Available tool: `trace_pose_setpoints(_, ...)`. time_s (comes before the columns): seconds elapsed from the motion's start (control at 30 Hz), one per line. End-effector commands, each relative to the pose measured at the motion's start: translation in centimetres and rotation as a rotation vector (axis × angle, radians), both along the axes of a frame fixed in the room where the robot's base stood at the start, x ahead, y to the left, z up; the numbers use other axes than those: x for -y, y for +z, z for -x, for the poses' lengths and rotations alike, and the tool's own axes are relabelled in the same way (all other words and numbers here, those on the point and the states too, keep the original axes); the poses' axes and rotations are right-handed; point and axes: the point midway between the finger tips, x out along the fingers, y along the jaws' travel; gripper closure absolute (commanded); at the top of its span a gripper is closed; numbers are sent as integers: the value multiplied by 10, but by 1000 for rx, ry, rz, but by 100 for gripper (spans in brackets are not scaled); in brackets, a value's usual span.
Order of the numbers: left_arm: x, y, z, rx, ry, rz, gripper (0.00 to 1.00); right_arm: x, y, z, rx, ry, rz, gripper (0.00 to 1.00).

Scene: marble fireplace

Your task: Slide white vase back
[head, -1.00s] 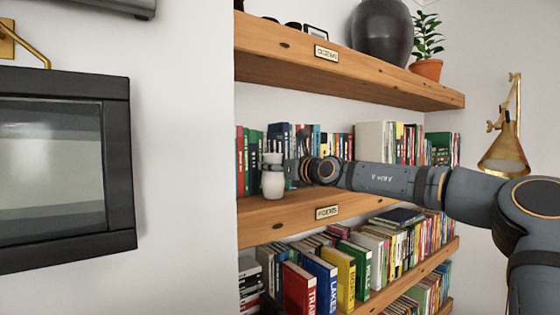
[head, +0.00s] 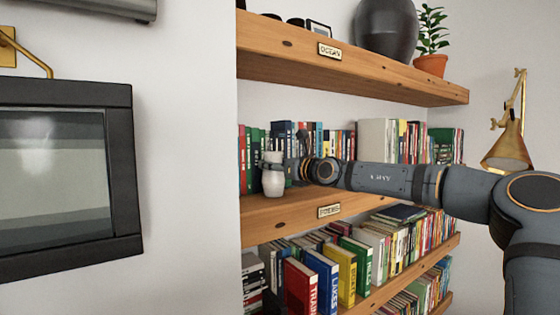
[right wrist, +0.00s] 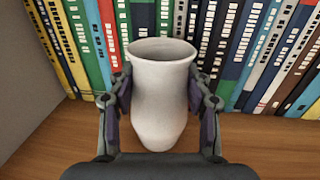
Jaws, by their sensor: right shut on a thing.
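The white vase (head: 273,181) stands upright on the middle wooden shelf (head: 290,209), near its left end, in the head view. In the right wrist view the vase (right wrist: 160,100) sits between the two fingers of my right gripper (right wrist: 160,97), which is shut on it from both sides. In the head view my right gripper (head: 285,172) comes at the vase from the right, with the arm stretched across in front of the shelf. The vase's base looks to be at the shelf surface. My left gripper is not in view.
A row of books (right wrist: 215,50) stands close behind the vase. A wall (head: 190,150) borders the shelf on the left. The upper shelf (head: 340,70) holds a dark vase (head: 386,28) and a potted plant (head: 430,65). More books (head: 345,270) fill the shelf below.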

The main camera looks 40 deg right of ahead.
Motion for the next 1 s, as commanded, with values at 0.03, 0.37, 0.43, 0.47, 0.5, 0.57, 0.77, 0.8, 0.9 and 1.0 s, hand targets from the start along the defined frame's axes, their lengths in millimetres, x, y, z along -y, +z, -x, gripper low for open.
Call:
trace_pose_setpoints(0.03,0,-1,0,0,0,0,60,-1,-6,-1,-12,4,-2,94)
trace_pose_setpoints(0.37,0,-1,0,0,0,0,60,-2,-6,-1,-12,5,-2,94)
trace_pose_setpoints(0.43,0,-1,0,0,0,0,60,-2,-6,-1,-13,5,-2,94)
trace_pose_setpoints(0.47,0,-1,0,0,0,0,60,-2,-6,-1,-12,5,-2,46)
trace_pose_setpoints(0.5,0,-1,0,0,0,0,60,-1,-6,-1,-12,4,-2,41)
trace_pose_setpoints(0.57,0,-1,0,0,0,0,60,-1,-5,-1,-10,3,-2,32)
trace_pose_setpoints(0.77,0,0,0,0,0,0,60,-1,-3,0,-5,2,-1,24)
trace_pose_setpoints(0.8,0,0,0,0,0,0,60,0,-2,0,-5,2,0,24)
trace_pose_setpoints(0.9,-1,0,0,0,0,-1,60,0,-1,0,-3,1,0,24)
trace_pose_setpoints(1.0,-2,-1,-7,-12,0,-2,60,0,0,0,-3,0,0,24)
